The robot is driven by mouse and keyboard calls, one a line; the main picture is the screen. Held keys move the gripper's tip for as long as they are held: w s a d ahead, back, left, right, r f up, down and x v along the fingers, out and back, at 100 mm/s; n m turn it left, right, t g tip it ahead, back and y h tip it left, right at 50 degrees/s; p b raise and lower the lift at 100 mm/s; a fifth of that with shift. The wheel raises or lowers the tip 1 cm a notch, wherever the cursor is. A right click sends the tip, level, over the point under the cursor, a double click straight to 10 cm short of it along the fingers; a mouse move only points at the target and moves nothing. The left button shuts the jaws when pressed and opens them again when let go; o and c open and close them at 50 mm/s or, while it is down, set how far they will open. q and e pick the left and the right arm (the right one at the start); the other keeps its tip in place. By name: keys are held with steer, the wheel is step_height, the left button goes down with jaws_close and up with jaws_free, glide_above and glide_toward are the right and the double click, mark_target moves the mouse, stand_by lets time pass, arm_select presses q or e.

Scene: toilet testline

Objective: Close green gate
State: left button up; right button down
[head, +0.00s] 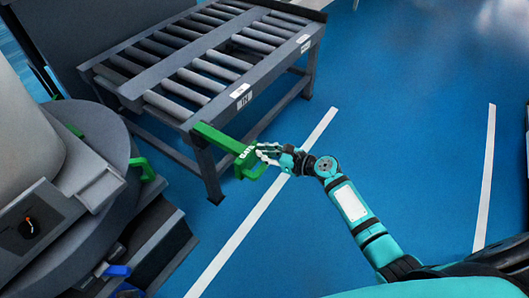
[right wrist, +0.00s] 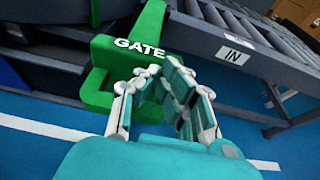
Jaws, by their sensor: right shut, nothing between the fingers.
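The green gate (head: 222,139) is a bar with white "GATE" lettering, at the near corner of the roller conveyor in the head view. It sticks out to the right from that corner, away from the round grey machine. In the right wrist view the gate (right wrist: 105,52) fills the upper left middle. My right gripper (head: 264,152) is at the gate's outer end, its fingers shut with nothing between them. In the right wrist view its fingertips (right wrist: 152,78) are close in front of the gate below the lettering; whether they touch it is unclear. My left gripper is out of view.
The roller conveyor (head: 130,88), marked "IN", stands at the upper left. The round grey machine (head: 98,130) is at the left, with a green bracket (head: 144,168) on its side. The blue floor (head: 400,110) with white lines is clear to the right.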

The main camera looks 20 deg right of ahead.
mark_target(230, 150)
arm_select(q)
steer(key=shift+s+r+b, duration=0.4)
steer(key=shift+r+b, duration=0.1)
steer(key=shift+b, duration=0.5)
arm_select(e)
steer(key=w+a, duration=0.9)
steer(key=w, duration=0.3)
steer(key=shift+a, duration=0.3)
steer(key=shift+w+r, duration=0.15)
